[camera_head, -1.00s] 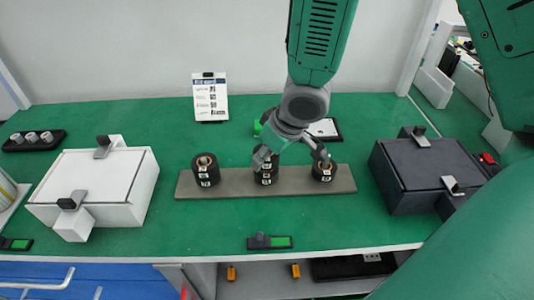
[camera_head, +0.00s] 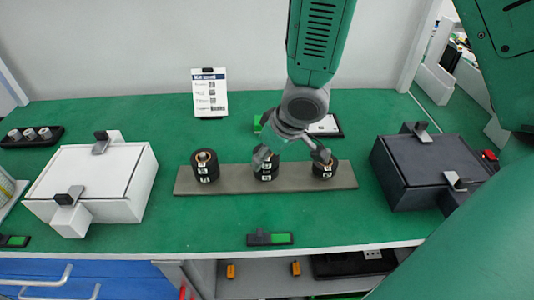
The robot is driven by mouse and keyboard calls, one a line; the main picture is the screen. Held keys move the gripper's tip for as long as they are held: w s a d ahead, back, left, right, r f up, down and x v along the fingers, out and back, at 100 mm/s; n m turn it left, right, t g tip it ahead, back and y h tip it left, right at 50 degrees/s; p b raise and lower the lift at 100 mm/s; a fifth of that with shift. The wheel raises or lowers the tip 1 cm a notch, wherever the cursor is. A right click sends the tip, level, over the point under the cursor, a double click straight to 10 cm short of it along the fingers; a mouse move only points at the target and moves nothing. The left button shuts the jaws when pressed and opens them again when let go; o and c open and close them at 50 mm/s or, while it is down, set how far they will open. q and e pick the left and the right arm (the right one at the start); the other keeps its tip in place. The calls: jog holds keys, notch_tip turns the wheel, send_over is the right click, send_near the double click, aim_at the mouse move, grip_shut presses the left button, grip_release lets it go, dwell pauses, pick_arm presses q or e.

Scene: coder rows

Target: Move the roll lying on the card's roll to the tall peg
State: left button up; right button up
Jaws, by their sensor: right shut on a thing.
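A grey board (camera_head: 234,181) on the green table carries dark rolls with white labels at three places. The left rolls (camera_head: 205,174) sit around a peg whose tip shows. The middle rolls (camera_head: 266,175) are partly behind a finger of my right gripper (camera_head: 293,158). The right rolls (camera_head: 324,171) stand close to its other finger. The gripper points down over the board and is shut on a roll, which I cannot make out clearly. Peg heights are hard to compare. A white printed card (camera_head: 210,96) stands at the back. My left gripper is out of view.
A white lidded box (camera_head: 95,175) is on the left and a dark lidded box (camera_head: 428,168) on the right. A black tray (camera_head: 32,136) with several small cylinders is at far left.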

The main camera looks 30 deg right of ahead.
jog(key=shift+f, duration=0.4)
jog(key=o, duration=1.2)
jog(key=shift+o, duration=0.2)
jog(key=shift+s+r, duration=0.1)
jog(key=shift+r, duration=0.15)
jog(key=v, duration=1.1)
jog(key=shift+r, duration=0.2)
jog(key=shift+s, duration=0.1)
